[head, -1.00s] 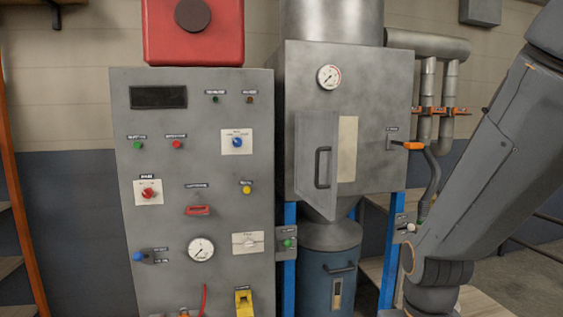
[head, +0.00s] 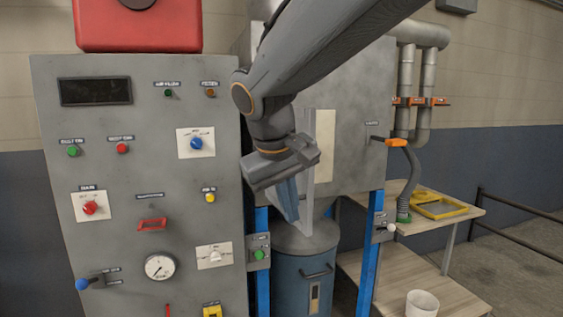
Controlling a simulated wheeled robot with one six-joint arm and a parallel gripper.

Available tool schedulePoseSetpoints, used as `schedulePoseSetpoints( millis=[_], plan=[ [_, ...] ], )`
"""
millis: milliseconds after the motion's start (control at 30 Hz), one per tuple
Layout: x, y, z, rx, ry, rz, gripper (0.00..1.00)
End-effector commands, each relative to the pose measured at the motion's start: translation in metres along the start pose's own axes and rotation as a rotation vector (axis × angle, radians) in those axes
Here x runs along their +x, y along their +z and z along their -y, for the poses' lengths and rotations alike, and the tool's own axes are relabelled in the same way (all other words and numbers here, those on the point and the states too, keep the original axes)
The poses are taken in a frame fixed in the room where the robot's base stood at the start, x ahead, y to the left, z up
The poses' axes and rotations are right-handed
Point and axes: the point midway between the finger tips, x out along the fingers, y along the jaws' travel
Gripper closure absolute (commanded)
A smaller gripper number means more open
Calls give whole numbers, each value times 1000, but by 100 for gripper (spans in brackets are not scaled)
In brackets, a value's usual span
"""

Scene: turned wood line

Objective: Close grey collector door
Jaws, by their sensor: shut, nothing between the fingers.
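The grey collector door (head: 309,172) stands open, swung out from the front of the grey collector cabinet (head: 356,140). I see it nearly edge-on, beside a cream panel (head: 325,137) on the cabinet front. My gripper (head: 284,174) is shut and empty. It is in front of the door and to its left in the picture, and it overlaps the door's outline. I cannot tell whether it touches the door. My arm and gripper hide the door's handle and much of its upper part.
A grey control panel (head: 140,215) with buttons and a gauge stands close on the left. An orange-handled lever (head: 396,143) is on the cabinet's right. A blue drum (head: 303,280) stands below. A wooden bench (head: 395,275) with a white cup (head: 422,304) is at right.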

Motion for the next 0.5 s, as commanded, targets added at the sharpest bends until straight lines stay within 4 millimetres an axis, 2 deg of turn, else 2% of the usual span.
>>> schedulePoseSetpoints(
  millis=[33,100,200,333,400,500],
  plan=[
    [-35,-20,6,-21,23,-50,100],
    [-72,-40,10,-33,56,-102,100],
    [-112,-56,14,-37,88,-156,100],
    [-136,-66,15,-35,109,-191,100],
    [-137,-68,15,-34,112,-195,100],
    [-127,-70,13,-32,114,-193,100]
  ],
)
